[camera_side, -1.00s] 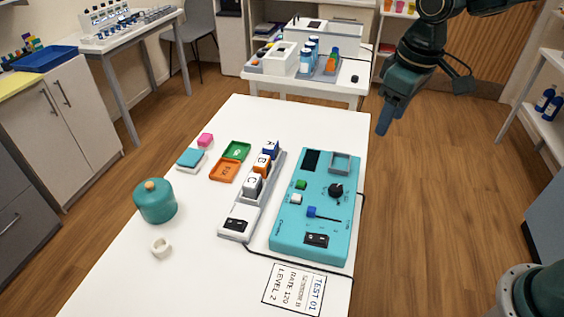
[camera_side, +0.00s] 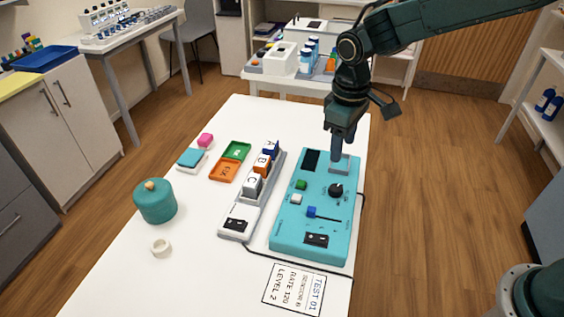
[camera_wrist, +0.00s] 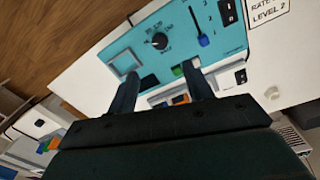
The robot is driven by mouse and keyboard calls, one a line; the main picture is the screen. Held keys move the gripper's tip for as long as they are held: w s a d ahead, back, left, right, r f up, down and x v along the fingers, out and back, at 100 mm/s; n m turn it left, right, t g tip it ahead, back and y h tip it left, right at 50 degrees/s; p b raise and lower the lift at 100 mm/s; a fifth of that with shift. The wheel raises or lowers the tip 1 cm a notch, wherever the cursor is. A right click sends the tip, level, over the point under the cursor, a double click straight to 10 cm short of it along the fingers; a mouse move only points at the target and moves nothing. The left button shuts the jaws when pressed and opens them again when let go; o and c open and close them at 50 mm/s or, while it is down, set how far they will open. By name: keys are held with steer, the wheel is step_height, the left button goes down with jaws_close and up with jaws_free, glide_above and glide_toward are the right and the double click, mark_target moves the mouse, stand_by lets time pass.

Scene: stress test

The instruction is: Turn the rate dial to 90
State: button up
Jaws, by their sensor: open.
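The rate dial is a black round knob (camera_side: 336,190) on the right side of the teal control box (camera_side: 285,240). In the wrist view the dial (camera_wrist: 159,42) sits beyond my fingertips, with small numbers printed around it; its setting is too small to read surely. My gripper (camera_side: 340,160) is above the far end of the box, near the grey square recess, apart from the dial. In the wrist view my gripper (camera_wrist: 165,82) shows two separated fingers with nothing between them. A printed card (camera_side: 294,287) on the table reads TEST 01, RATE 120, LEVEL 2.
The box also carries a blue slider (camera_side: 311,211), a green button (camera_side: 301,184), a white button (camera_side: 296,199) and a black switch (camera_side: 316,240). A rack of lettered blocks (camera_side: 262,175) stands close on the left. A teal pot (camera_side: 155,201) is farther left.

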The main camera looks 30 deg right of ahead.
mark_target(336, 188)
steer(key=f, duration=1.3)
steer(key=shift+w+d+f, duration=0.15)
steer(key=shift+d, duration=0.15)
steer(key=c, duration=1)
